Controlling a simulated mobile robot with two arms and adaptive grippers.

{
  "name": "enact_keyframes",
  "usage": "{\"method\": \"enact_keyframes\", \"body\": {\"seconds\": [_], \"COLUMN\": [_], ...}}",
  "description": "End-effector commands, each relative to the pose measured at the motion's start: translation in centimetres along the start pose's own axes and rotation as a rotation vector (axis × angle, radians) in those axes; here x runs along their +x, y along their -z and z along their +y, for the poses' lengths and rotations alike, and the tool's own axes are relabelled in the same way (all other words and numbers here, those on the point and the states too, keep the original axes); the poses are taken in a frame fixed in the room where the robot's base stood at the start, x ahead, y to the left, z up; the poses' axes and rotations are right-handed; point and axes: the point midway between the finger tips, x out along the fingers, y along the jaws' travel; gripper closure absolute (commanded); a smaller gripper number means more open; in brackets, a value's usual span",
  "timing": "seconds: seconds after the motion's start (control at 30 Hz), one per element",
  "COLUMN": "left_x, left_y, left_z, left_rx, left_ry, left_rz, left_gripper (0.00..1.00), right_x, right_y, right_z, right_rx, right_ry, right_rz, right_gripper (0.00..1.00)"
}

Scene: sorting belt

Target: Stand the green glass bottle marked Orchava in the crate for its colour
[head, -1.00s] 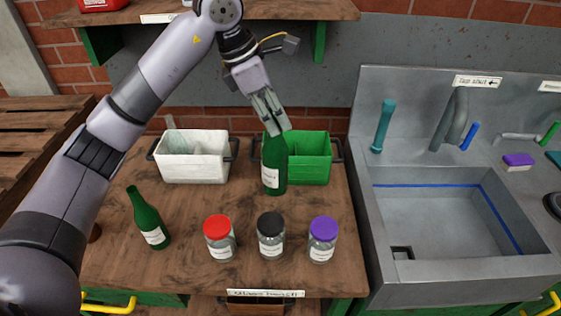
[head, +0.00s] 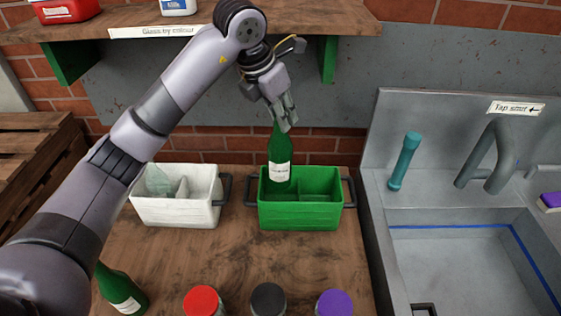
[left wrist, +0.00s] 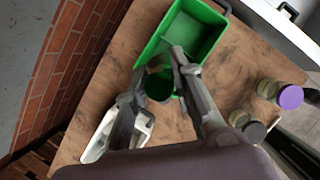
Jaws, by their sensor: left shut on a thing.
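A green glass bottle (head: 279,161) with a white label hangs upright from my left gripper (head: 287,119), which is shut on its neck. The label is too small to read. The bottle is over the left part of the green crate (head: 300,216), and its lower end is behind or inside the front rim; I cannot tell how deep. In the left wrist view the bottle (left wrist: 160,85) is between the fingers (left wrist: 155,82), at the edge of the green crate (left wrist: 206,15).
A white crate (head: 175,212) with clear glass stands left of the green one. Another green bottle (head: 121,291) stands at front left. Jars with red (head: 202,302), black (head: 268,301) and purple (head: 334,304) lids line the front. A sink (head: 460,250) is at right, a shelf (head: 330,20) above.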

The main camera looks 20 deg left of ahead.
Motion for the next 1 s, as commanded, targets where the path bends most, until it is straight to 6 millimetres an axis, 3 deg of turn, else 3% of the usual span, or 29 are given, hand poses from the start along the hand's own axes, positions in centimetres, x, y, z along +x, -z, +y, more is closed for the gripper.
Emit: {"method": "enact_keyframes", "body": {"seconds": [0.1,0.2,0.4,0.8,1.0], "left_x": [2.9,5.2,7.8,11.6,11.7], "left_y": [1.3,2.2,3.2,4.8,4.8], "left_z": [-0.1,-0.1,0.0,-0.1,0.0], "left_rx": [0.001,0.0,0.001,0.002,0.003], "left_ry": [0.003,0.003,0.001,0.001,0.001], "left_rz": [0.004,0.004,-0.001,0.0,-0.002], "left_gripper": [1.0,1.0,1.0,1.0,1.0], "right_x": [-0.9,-1.4,-1.9,-2.7,-2.6], "right_y": [0.1,1.5,4.4,2.4,2.1], "right_z": [0.1,0.3,0.7,-0.3,-0.4], "right_rx": [0.0,0.0,0.001,0.005,0.005], "right_ry": [-0.001,-0.003,-0.008,0.004,0.005], "right_rz": [0.002,0.022,0.067,0.035,0.032], "right_gripper": [0.6,0.6,0.6,0.6,0.6]}}
